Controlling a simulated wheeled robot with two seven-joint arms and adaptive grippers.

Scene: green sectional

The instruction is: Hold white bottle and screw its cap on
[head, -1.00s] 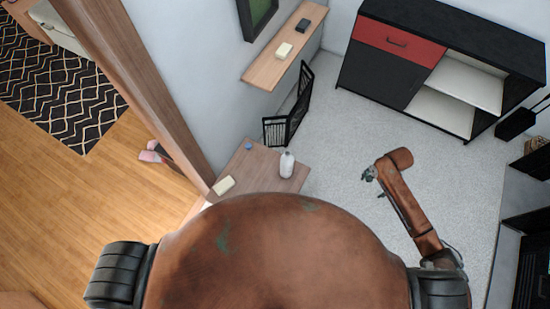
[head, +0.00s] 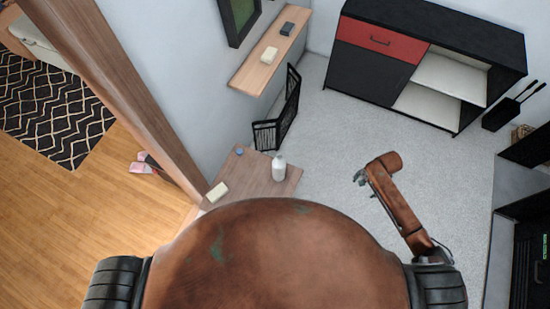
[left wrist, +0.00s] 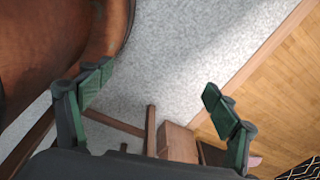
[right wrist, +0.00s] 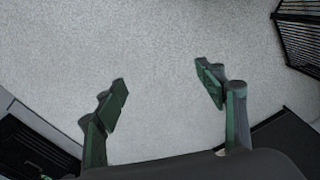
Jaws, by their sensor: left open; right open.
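The white bottle (head: 279,168) stands upright on a small wooden table (head: 262,186) in the head view. A small blue cap (head: 239,151) lies on the same table near its far left corner, apart from the bottle. My right gripper (head: 360,177) is out over the grey floor, right of the table. It is open and empty in the right wrist view (right wrist: 160,85). My left gripper (left wrist: 158,92) is open and empty in the left wrist view, with floor and table legs beyond it. It is hidden in the head view.
A pale block (head: 217,191) lies on the table's left edge. A wall shelf (head: 262,60) holds two small items. A black folding rack (head: 277,120) stands behind the table. A black and red cabinet (head: 420,65) is at the back. The grey floor between is clear.

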